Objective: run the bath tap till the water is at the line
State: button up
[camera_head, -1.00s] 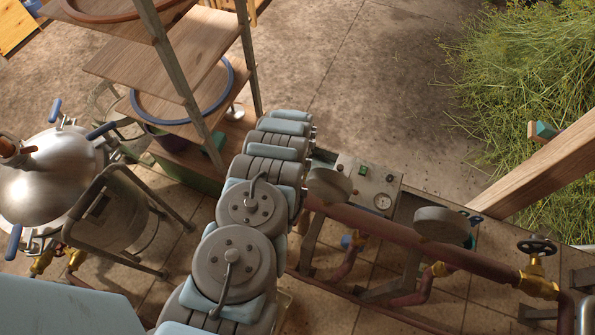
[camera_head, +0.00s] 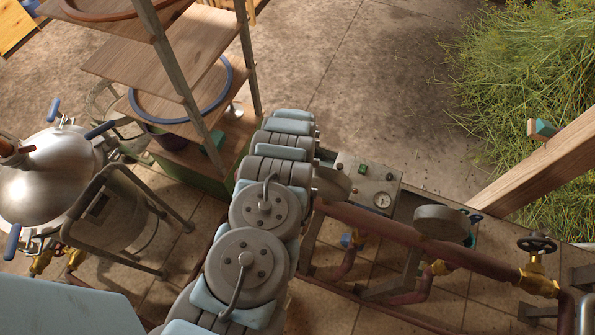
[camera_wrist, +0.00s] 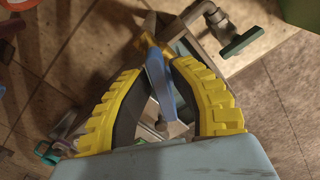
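In the wrist view, my gripper (camera_wrist: 157,66) has its two yellow-and-black fingers apart, one on either side of a blue lever handle (camera_wrist: 160,85). The handle lies between the fingertips; I cannot tell whether either finger touches it. A brass part (camera_wrist: 146,42) shows at its far end. Whether this is the bath tap cannot be told for sure. My arm hides the gripper in the head view. No bath water or level line can be made out in either view.
A steel still vessel (camera_head: 52,178) stands at left beside wooden shelves (camera_head: 140,65). A panel with a gauge (camera_head: 382,199), a brown pipe (camera_head: 420,238) and a brass valve (camera_head: 537,268) lie to the right. Cut herbs (camera_head: 535,80) fill the upper right. The floor beyond is clear.

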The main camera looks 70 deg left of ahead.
jog(key=shift+o, duration=1)
jog(key=shift+r, duration=0.1)
jog(key=shift+r, duration=5.9)
